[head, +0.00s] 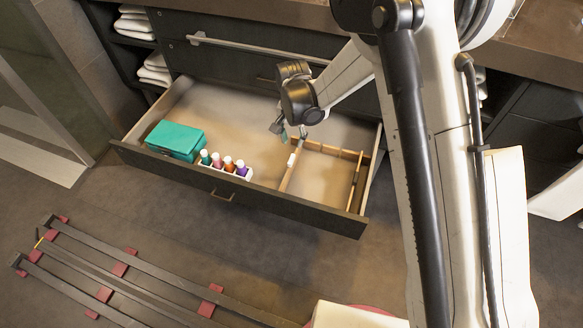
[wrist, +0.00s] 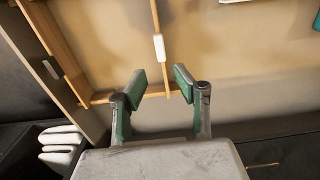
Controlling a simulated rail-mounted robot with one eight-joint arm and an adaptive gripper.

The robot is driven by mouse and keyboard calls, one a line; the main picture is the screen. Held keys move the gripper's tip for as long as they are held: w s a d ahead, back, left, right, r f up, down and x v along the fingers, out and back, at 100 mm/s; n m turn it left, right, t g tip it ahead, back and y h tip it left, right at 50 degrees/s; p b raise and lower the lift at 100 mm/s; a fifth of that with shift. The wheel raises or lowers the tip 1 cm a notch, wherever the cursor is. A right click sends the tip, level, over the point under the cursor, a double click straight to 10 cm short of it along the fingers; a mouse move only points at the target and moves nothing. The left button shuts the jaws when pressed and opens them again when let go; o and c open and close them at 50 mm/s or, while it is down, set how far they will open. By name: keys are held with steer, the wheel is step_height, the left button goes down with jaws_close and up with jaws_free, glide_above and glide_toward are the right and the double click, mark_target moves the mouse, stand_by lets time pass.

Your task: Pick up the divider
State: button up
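A thin wooden divider (head: 285,180) with a white block (head: 291,160) on it stands in the open drawer (head: 230,199). In the wrist view this divider (wrist: 156,20) runs down from the top edge, and its lower end shows between my finger pads. My gripper (head: 291,132) is over the drawer, near the divider's far end. In the wrist view my gripper (wrist: 160,84) is open, with a clear gap between its green pads. I cannot tell whether the pads are level with the divider or above it.
A wooden crosspiece (head: 335,151) and another wooden strip (head: 356,182) with a dark block stand on the drawer's right side. A teal box (head: 174,139) and several small bottles (head: 228,164) are on the left. The drawer's back-left floor is bare. White towels (head: 154,68) fill a side shelf.

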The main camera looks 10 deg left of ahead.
mark_target(291, 158)
step_height(291, 158, down, 9)
steer(key=b, duration=0.2)
steer(key=shift+a+b, duration=0.1)
steer(key=shift+b, duration=0.25)
steer(key=shift+s+f+b, duration=0.15)
steer(key=shift+f+b, duration=0.55)
steer(key=shift+f, duration=0.6)
steer(key=shift+s+f+b, duration=0.1)
steer(key=shift+f+b, duration=0.55)
steer(key=shift+f, duration=0.65)
jaws_close()
